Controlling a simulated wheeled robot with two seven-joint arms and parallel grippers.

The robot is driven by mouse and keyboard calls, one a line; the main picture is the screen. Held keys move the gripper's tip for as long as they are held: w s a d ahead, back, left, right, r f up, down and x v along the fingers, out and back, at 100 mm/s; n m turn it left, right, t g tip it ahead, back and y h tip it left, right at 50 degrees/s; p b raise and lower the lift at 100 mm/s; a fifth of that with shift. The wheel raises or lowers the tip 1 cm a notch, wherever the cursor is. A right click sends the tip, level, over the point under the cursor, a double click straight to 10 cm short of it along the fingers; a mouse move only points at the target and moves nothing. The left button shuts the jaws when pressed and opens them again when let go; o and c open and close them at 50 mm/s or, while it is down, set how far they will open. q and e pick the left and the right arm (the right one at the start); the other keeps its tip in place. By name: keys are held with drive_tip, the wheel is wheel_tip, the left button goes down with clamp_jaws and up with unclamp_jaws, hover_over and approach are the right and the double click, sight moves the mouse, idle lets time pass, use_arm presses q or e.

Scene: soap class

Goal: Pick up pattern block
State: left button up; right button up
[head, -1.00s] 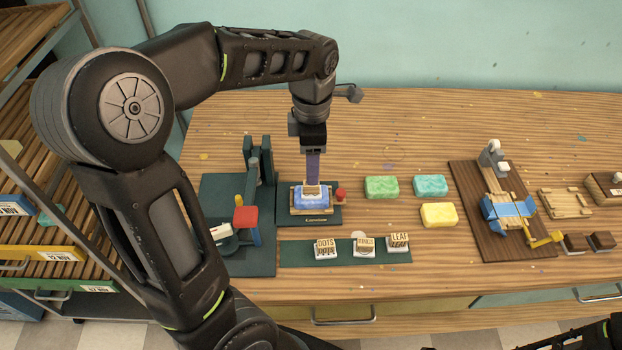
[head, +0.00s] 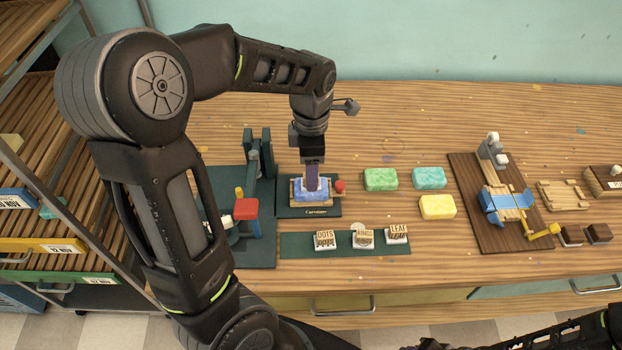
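Three pattern blocks stand in a row on a dark green strip (head: 293,245): DOTS (head: 325,238), one whose label looks like RINGS (head: 363,238), and LEAF (head: 397,234). Each has a wooden top and a pale base. My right gripper is out of view.
Green (head: 380,179), teal (head: 428,178) and yellow (head: 437,207) soap bars lie on the table right of the holder. A green stand with a red-topped part (head: 246,208) is at left. A brown board (head: 470,200) with a cutting fixture is at right.

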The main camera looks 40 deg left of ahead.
use_arm(q)
drive_tip(key=shift+f, duration=1.6)
clamp_jaws()
